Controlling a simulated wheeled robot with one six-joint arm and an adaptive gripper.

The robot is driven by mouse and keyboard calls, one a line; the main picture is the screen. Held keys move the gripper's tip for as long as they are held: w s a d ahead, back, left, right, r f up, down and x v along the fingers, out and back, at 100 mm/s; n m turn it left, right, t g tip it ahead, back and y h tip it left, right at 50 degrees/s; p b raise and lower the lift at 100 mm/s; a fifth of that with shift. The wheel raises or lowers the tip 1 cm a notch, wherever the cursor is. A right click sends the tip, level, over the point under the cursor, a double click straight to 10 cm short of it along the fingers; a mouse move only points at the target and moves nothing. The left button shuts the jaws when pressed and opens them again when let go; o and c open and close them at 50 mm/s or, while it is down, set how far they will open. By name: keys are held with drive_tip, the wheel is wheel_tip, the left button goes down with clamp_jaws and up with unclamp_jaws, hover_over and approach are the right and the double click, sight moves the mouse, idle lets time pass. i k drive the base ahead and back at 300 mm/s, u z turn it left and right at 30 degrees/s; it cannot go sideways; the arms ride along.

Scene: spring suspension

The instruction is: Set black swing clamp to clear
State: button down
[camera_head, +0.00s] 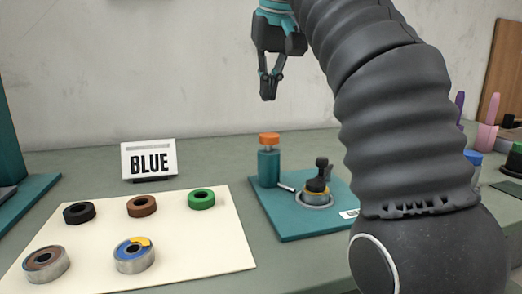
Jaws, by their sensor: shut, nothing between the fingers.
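The black swing clamp (318,182) is on the teal base plate (284,232), with a dark knob standing up at its top. It appears to sit over a round metal seat with a yellow ring (317,196). A teal cylinder with an orange cap (269,168) stands on the same plate, to the left of the clamp, and a thin light rod lies between them. My gripper (268,97) is shut and empty, pointing down in the air above and to the left of the clamp. The exact clamp angle is hard to tell.
A cream mat (200,255) at left holds several coloured rings. A white sign reading BLUE (149,160) stands behind it. My arm covers the right of the view, partly hiding purple and blue items there. Grey table is clear behind the teal plate.

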sight(318, 184)
drive_tip(key=k, duration=0.9)
drive_tip(key=z, duration=0.05)
